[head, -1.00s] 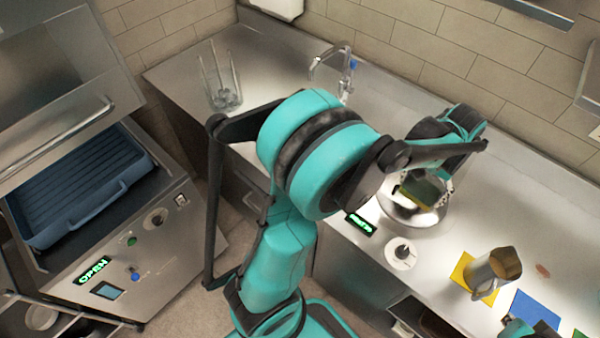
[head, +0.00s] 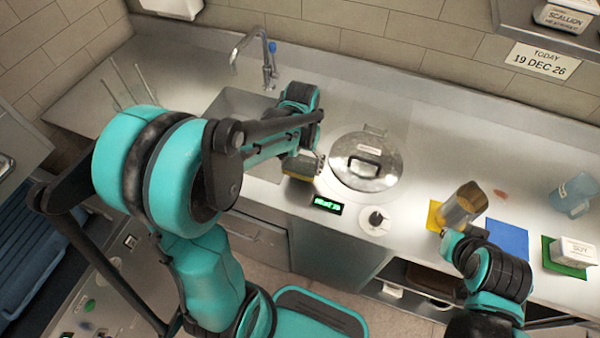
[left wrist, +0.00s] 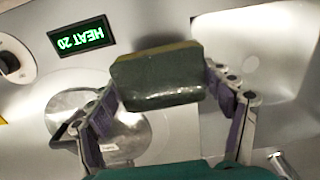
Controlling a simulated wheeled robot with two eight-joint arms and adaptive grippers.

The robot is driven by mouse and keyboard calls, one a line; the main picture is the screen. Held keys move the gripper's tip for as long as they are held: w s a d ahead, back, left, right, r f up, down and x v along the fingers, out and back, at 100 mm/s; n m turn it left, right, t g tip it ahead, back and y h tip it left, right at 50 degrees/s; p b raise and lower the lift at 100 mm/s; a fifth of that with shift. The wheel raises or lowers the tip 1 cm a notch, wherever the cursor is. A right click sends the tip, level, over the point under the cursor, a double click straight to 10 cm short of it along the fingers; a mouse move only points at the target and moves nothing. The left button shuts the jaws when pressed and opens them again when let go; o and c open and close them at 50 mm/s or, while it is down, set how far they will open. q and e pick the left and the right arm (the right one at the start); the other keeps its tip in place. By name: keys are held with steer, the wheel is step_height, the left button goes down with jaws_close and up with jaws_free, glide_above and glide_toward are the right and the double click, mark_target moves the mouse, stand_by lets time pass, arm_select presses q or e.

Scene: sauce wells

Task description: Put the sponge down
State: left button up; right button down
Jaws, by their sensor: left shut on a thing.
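The sponge (head: 300,168), dark green with a yellowish layer, is in my left gripper (head: 312,158). It hangs over the counter strip between the sink and the lidded pot, near the front edge. In the left wrist view the sponge (left wrist: 160,82) sits between both fingertips, its dark face toward the camera. How high it is above the counter is hard to tell. My right gripper (head: 452,240) is beside the metal pitcher (head: 464,206) at the right; its fingers are too small and partly hidden to read.
The pot with a glass lid (head: 366,162) stands right of the sponge. A green-lit display (head: 327,205) and a knob (head: 376,219) lie in front. The sink (head: 232,108) is left. A blue mat (head: 507,239), a soy container (head: 573,250) and a clear jug (head: 570,195) are right.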

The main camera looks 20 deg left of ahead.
mark_target(301, 171)
arm_select(q)
step_height(301, 171, down, 4)
steer(key=shift+a+f+b, duration=0.1)
steer(key=shift+f+b, duration=0.05)
steer(key=shift+b, duration=0.65)
steer(key=o, duration=0.9)
steer(key=shift+f, duration=0.1)
steer(key=o, duration=0.4)
